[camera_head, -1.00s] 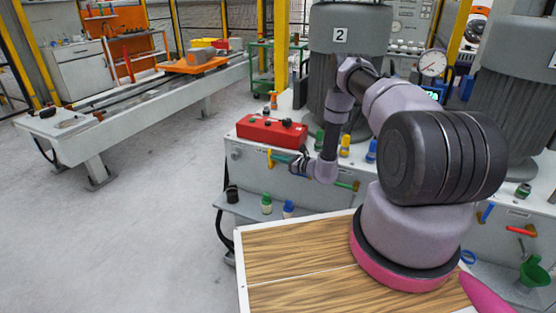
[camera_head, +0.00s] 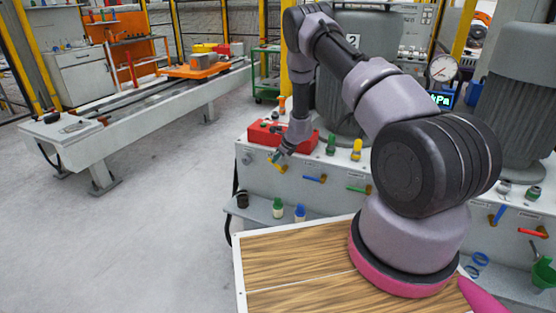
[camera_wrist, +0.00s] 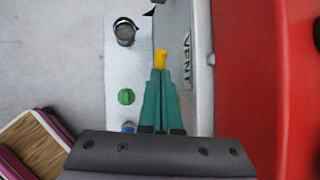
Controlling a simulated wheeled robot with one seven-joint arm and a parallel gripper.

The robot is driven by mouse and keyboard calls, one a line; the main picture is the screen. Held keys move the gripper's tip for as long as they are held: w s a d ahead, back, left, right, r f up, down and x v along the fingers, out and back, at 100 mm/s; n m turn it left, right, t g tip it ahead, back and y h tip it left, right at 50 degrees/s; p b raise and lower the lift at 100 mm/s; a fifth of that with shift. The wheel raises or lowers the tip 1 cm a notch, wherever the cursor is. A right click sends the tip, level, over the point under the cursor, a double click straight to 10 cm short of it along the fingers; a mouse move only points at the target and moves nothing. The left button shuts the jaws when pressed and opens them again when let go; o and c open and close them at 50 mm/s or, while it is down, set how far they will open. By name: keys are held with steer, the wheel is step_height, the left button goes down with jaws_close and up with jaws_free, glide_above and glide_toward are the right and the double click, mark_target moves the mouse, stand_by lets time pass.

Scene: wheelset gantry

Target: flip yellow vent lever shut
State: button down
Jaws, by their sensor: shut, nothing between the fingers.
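The yellow vent lever (camera_head: 278,167) is on the front face of the grey cabinet, at its left end below the red box. In the head view it slants down to the right. Its yellow end (camera_wrist: 161,59) shows in the wrist view just beyond my fingertips, beside the VENT label (camera_wrist: 187,60). My gripper (camera_head: 274,157) is at the lever from above, its teal fingers (camera_wrist: 159,74) shut and empty. The fingertips overlap or meet the lever's end; I cannot tell whether they touch. The fingers hide part of the lever.
The red box (camera_head: 262,133) stands on the cabinet top close to my gripper. A blue lever (camera_head: 315,178) and a green lever (camera_head: 358,189) are farther right on the face. A lower shelf (camera_head: 262,211) holds a dark cup (camera_head: 242,199) and small bottles. Open floor lies left.

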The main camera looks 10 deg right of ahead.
mark_target(270, 161)
steer(key=shift+w+a+f+g+h, duration=0.2)
steer(key=shift+a+g+h, duration=0.1)
steer(key=shift+h, duration=0.1)
steer(key=shift+w+a+f, duration=0.45)
steer(key=shift+a+f, duration=0.15)
steer(key=shift+w+a+f, duration=0.25)
steer(key=shift+a+f, duration=0.1)
steer(key=shift+f, duration=0.3)
